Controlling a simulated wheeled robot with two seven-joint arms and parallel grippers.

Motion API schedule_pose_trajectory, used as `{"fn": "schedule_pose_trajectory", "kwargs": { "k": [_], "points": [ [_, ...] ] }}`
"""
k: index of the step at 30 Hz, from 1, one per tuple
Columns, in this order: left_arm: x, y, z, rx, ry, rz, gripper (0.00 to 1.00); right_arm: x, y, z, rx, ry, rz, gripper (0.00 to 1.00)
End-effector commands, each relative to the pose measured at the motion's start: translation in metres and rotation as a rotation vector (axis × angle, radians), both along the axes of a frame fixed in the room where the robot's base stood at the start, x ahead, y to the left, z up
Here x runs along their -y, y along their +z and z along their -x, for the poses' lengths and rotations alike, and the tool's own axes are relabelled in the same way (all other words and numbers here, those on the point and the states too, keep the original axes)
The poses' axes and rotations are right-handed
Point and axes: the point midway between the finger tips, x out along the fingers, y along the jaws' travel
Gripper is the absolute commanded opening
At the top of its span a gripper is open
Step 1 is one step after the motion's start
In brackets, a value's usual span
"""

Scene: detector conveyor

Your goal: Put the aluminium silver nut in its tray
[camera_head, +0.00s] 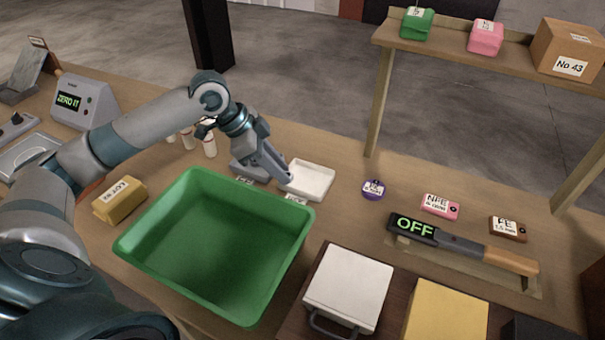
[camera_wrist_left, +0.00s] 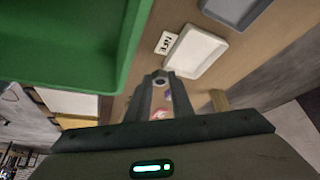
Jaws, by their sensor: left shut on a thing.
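My left gripper (camera_head: 287,180) is shut on the small silver nut, held at its fingertips above the table at the left edge of the white tray. My right gripper is not in view.
A large green bin (camera_head: 205,245) stands in front of the trays. White bottles (camera_head: 209,146) stand behind my left arm. A purple tag (camera_head: 373,189), a pink tag (camera_head: 440,206) and the detector wand reading OFF (camera_head: 465,245) lie to the right.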

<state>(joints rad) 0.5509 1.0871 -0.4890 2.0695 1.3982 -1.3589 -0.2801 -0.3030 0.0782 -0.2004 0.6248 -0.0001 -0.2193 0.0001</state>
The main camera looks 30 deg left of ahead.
Motion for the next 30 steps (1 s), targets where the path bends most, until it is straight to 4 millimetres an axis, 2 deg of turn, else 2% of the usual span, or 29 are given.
{"fn": "schedule_pose_trajectory", "kwargs": {
  "k": [9, 15, 21, 30],
  "points": [
    [0.003, -0.031, -0.058, -0.002, 0.002, 0.003, 0.0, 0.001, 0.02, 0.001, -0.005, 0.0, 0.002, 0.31],
    [0.002, -0.05, -0.088, 0.0, 0.001, 0.001, 0.0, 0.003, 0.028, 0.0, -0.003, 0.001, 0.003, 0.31],
    [0.002, -0.058, -0.099, 0.0, -0.001, 0.0, 0.0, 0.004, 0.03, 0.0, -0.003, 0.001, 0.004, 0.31],
    [0.002, -0.059, -0.099, 0.0, -0.001, 0.0, 0.0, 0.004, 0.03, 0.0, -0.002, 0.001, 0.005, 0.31]
  ]
}}
